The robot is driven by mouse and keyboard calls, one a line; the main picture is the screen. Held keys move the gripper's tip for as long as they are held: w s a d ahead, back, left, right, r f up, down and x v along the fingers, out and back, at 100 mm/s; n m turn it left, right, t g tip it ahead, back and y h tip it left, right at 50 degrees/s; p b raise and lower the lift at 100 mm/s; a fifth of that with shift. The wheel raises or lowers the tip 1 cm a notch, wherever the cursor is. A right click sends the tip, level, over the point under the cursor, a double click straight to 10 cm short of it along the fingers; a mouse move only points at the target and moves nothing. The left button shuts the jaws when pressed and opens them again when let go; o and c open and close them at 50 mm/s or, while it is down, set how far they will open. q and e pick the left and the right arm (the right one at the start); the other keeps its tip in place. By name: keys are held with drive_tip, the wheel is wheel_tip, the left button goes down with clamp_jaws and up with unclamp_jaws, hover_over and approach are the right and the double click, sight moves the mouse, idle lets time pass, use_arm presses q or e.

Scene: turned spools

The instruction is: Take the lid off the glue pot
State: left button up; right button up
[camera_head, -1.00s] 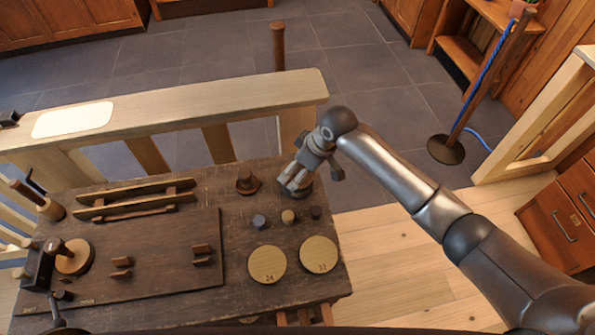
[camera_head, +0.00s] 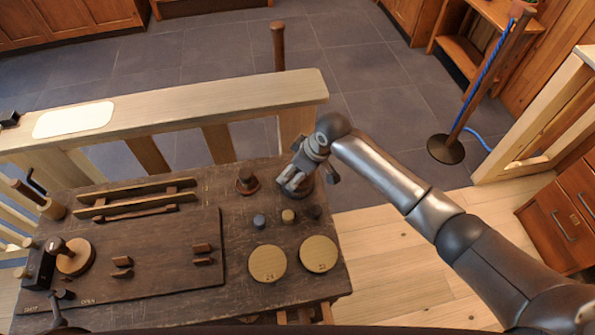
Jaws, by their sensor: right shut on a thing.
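My right gripper (camera_head: 290,183) is at the far right corner of the dark wooden bench, pointing down and to the left. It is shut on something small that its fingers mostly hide. A dark round pot-like thing (camera_head: 305,189) shows partly beneath and beside the fingers; it seems to be the glue pot. I cannot make out the lid or tell whether it is apart from the pot. My left gripper is not in view.
A brown cone-shaped piece (camera_head: 247,181) stands left of the gripper. Several small pegs, including a pale one (camera_head: 288,216), and two round discs, 24 (camera_head: 268,263) and 22 (camera_head: 319,254), lie nearer. A pale rail (camera_head: 200,107) runs behind the bench (camera_head: 238,225).

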drive_tip(key=shift+r, duration=0.35)
wheel_tip(320, 180, up, 2)
drive_tip(key=shift+r+b, duration=0.15)
drive_tip(key=shift+b, duration=0.5)
drive_tip(key=s+r, duration=0.3)
drive_tip(key=s+a+r, duration=0.1)
drive_tip(key=r, duration=0.1)
drive_tip(key=shift+s+r, duration=0.1)
drive_tip(key=shift+s, duration=0.1)
drive_tip(key=s+a+r+b, duration=0.1)
drive_tip(key=s+r, duration=0.3)
drive_tip(key=s, duration=0.5)
drive_tip(key=shift+s+a+r, duration=0.15)
drive_tip(key=shift+s+r, duration=0.05)
drive_tip(key=shift+r, duration=0.05)
